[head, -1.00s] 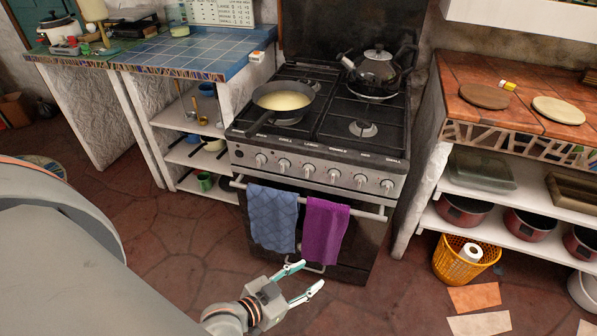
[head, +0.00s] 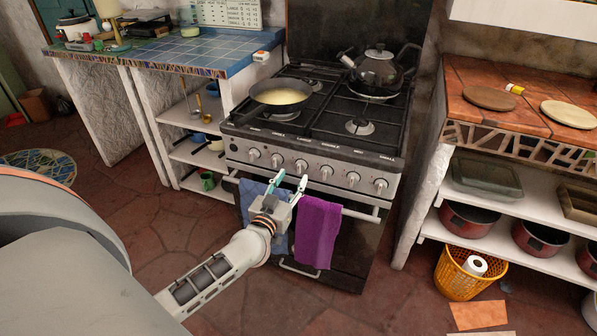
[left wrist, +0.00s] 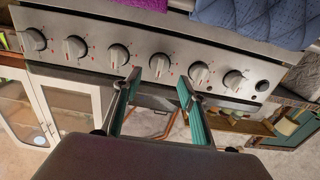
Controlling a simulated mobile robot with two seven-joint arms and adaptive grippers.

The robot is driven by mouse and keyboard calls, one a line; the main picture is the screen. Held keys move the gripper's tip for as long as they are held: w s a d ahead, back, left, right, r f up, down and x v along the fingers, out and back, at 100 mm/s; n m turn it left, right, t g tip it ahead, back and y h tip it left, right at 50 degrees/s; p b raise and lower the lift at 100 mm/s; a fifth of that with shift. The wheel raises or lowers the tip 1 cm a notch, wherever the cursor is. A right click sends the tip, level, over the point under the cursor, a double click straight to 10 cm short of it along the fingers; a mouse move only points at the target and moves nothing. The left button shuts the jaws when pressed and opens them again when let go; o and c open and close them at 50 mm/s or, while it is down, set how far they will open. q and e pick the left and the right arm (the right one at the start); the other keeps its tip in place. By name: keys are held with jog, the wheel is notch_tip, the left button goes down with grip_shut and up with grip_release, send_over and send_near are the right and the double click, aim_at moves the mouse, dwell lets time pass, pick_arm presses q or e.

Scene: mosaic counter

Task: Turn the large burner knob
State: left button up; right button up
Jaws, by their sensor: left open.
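The stove front has a row of silver knobs. The large burner knob (head: 301,165) is the third from the left in the head view, below a faint label on the stove's edge. In the left wrist view, which is turned over, this knob (left wrist: 159,65) shows between the two fingertips and a little beyond them. My left gripper (head: 290,177) is open and empty in front of the panel, its green-lined fingers pointing at the knobs. It also shows in the left wrist view (left wrist: 159,82). I cannot tell whether a fingertip touches the knob. My right gripper is not in view.
A blue towel (head: 250,192) and a purple towel (head: 317,230) hang on the oven rail (head: 360,215) below the knobs. A pan (head: 280,97) and a kettle (head: 377,68) stand on the stove. Neighbouring knobs (head: 277,159) (head: 326,172) sit close on both sides.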

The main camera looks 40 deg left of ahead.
aim_at(298, 169)
pick_arm(q)
jog(key=x, duration=0.2)
jog(key=b+x, duration=0.1)
jog(key=shift+w+f, duration=0.25)
jog(key=shift+w, duration=0.15)
jog(key=shift+w+a+r, duration=0.2)
jog(key=shift+w, duration=0.55)
jog(key=c, duration=1.1)
